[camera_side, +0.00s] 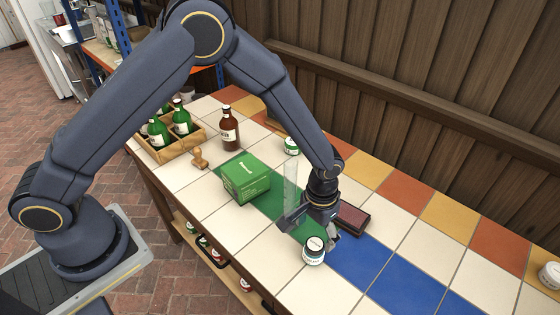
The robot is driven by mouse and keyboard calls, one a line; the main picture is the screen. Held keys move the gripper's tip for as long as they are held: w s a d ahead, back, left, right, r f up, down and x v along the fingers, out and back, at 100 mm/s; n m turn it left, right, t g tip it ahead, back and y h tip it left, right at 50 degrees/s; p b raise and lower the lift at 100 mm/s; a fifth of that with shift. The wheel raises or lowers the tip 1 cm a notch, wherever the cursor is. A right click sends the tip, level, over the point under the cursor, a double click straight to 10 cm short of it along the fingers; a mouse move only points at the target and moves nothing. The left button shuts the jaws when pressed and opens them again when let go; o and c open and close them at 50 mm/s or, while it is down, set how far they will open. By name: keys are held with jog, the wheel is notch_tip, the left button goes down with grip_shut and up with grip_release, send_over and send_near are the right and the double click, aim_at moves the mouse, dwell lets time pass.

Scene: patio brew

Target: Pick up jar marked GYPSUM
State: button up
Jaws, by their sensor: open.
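My gripper (312,230) is open and low over the tiled table, fingers pointing down. A small jar with a white lid and a dark band (313,251) stands upright right beside the fingers, on their near side. I cannot tell whether they touch it, and its label is too small to read. Another small jar with a green band (291,146) stands farther back, behind the green box. A pale jar (551,275) stands at the right edge. I cannot read which jar is marked GYPSUM.
A green box (246,179) and a clear upright cylinder (291,182) stand left of my gripper. A dark red flat case (352,217) lies just right of it. A brown bottle (229,129), a wooden stamp (199,158) and a bottle crate (160,155) are farther left. The right-hand tiles are mostly clear.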

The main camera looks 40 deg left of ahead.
aim_at(315, 244)
jog(key=f, duration=0.7)
jog(key=shift+s+d, duration=0.2)
jog(key=shift+d, duration=0.15)
jog(key=c, duration=1.3)
